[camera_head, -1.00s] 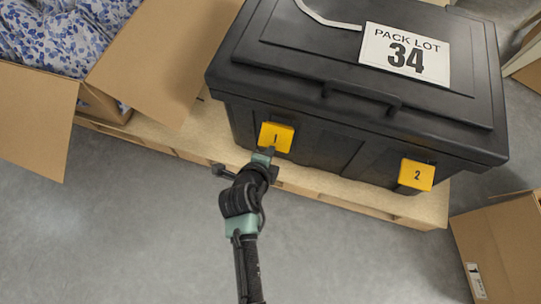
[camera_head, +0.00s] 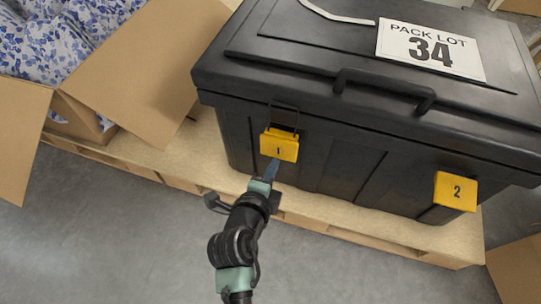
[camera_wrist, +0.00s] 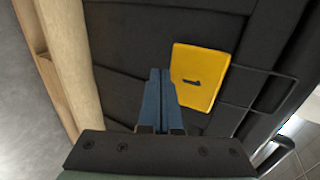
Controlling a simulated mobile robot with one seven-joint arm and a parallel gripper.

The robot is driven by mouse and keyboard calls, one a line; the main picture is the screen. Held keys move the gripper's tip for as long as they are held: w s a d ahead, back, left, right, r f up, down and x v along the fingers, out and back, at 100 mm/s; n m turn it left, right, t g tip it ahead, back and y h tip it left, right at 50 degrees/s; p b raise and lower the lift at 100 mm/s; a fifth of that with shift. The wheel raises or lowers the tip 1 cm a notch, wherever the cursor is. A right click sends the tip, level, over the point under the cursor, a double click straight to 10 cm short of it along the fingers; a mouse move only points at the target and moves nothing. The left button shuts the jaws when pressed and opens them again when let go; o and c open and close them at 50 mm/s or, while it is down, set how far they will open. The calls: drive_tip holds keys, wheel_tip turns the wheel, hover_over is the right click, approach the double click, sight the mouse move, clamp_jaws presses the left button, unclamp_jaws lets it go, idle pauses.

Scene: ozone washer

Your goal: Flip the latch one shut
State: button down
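Latch one is a yellow plate marked 1 (camera_head: 279,145) on the front of a black lidded case (camera_head: 330,165). A thin dark wire loop (camera_head: 284,106) rises from the plate toward the lid edge. In the wrist view the plate (camera_wrist: 200,78) is upper right of centre, with the loop (camera_wrist: 285,95) reaching right. My gripper (camera_head: 273,165) is just below the plate's lower edge in the head view. Its blue fingers (camera_wrist: 161,78) are pressed together with nothing between them, close beside the plate. I cannot tell whether they touch it.
A second yellow latch marked 2 (camera_head: 455,191) is on the case's right front, with no loop showing. The case lid (camera_head: 300,60) is down. The case stands on a wooden pallet (camera_head: 440,238). An open cardboard box (camera_head: 140,75) is at the left. Grey floor (camera_head: 110,230) lies in front.

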drive_tip(key=shift+w+d+f+b, duration=0.15)
drive_tip(key=shift+w+f+b, duration=0.15)
drive_tip(key=shift+w+b, duration=0.1)
drive_tip(key=shift+s, duration=0.2)
idle(0.4)
